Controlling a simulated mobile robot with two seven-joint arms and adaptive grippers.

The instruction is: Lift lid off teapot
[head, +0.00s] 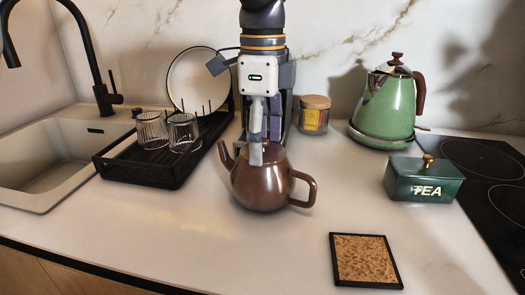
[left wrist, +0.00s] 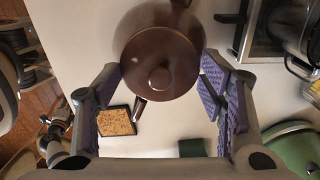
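A brown teapot (head: 262,187) stands upright on the counter, spout to the left and handle to the right. My left gripper (head: 264,148) points down over its top, and its fingers hide most of the lid in the head view. In the left wrist view, the teapot (left wrist: 183,62) has its round lid (left wrist: 159,96) on, with a knob (left wrist: 160,78) in the middle. The left gripper's purple-padded fingers stand wide apart on either side of the lid and knob, with gaps to the knob; it is open and empty. My right gripper is not seen.
A black dish rack (head: 150,165) with glasses stands left of the teapot, by the sink (head: 75,150). A cork trivet (head: 365,260) lies front right. A green tea box (head: 424,180), green kettle (head: 385,105) and jar (head: 314,117) stand to the right. The front counter is mostly clear.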

